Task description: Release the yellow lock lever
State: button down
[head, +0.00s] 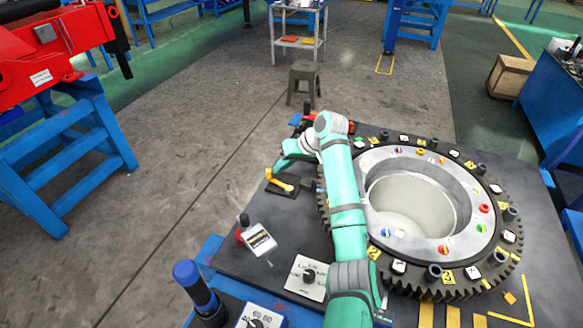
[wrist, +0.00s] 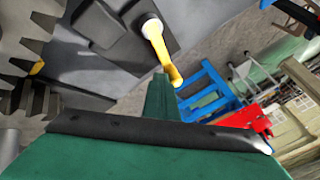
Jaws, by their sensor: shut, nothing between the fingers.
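The yellow lock lever (head: 279,183) lies on a small dark base plate (head: 284,193), left of the large toothed ring, in the head view. In the wrist view the lever (wrist: 160,48) runs from a pale rounded end down to a yellow end beside my fingertips. My gripper (wrist: 161,76) is shut and empty. Its teal fingertips look close to the lever's lower end in that view; I cannot tell whether they touch it. In the head view my gripper (head: 279,168) is just above the lever, small and partly merged with my arm's outline.
The toothed ring (head: 471,281) with a metal bore fills the table's right side. A labelled box (head: 259,240), a knob panel (head: 306,278) and a blue-topped handle (head: 194,286) stand at the front left. A stool (head: 304,79) stands behind.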

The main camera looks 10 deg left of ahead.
jog(key=shift+s+a, duration=0.25)
jog(key=shift+a, duration=0.15)
jog(key=shift+w, duration=0.1)
jog(key=shift+d, duration=0.3)
jog(key=shift+w+d, duration=0.15)
jog(key=shift+w, duration=0.25)
jog(key=shift+w+d, duration=0.75)
jog(key=shift+w, duration=0.3)
jog(key=w+v, duration=0.2)
jog(key=v, duration=0.8)
jog(key=shift+d, duration=0.3)
